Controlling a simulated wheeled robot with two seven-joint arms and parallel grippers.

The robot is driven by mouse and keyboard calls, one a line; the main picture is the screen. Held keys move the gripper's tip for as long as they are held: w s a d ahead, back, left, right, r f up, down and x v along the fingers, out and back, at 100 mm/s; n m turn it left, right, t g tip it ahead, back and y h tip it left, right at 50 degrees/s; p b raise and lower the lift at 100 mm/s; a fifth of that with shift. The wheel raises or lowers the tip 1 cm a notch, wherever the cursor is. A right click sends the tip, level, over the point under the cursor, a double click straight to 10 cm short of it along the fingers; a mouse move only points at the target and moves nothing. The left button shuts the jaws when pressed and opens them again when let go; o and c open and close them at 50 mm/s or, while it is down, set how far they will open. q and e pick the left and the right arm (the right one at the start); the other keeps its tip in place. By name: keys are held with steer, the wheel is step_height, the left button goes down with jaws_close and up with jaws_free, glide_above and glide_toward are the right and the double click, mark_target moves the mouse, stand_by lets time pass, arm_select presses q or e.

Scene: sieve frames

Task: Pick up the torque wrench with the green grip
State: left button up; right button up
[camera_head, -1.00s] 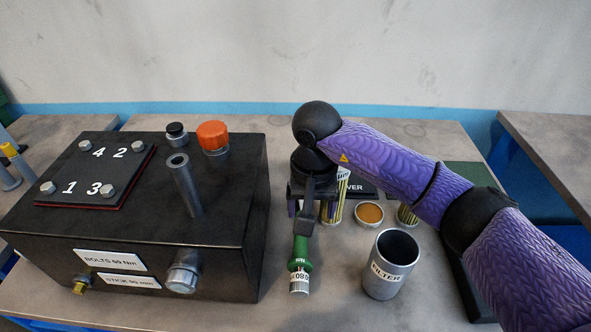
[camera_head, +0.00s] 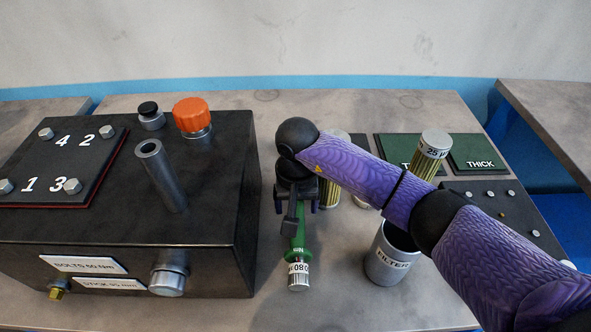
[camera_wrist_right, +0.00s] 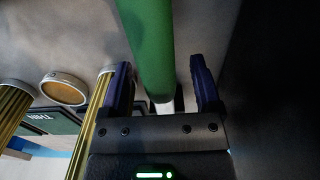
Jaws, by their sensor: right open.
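In the right wrist view the green grip (camera_wrist_right: 150,40) runs between the two open fingers of the gripper (camera_wrist_right: 160,65). A gap shows on the right side of the grip; the left finger is nearer to it. My left gripper is not in view.
The black box (camera_head: 215,240) stands close on the left, with an upright tube (camera_head: 162,178) and an orange cap (camera_head: 192,113). A metal FILTER cup (camera_head: 385,268) stands to the right. Filter cartridges (camera_head: 432,155) and green trays (camera_head: 478,153) are behind and right.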

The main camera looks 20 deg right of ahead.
jaws_close()
stand_by(0.3)
stand_by(0.4)
steer(key=shift+w+r, duration=0.1)
stand_by(0.5)
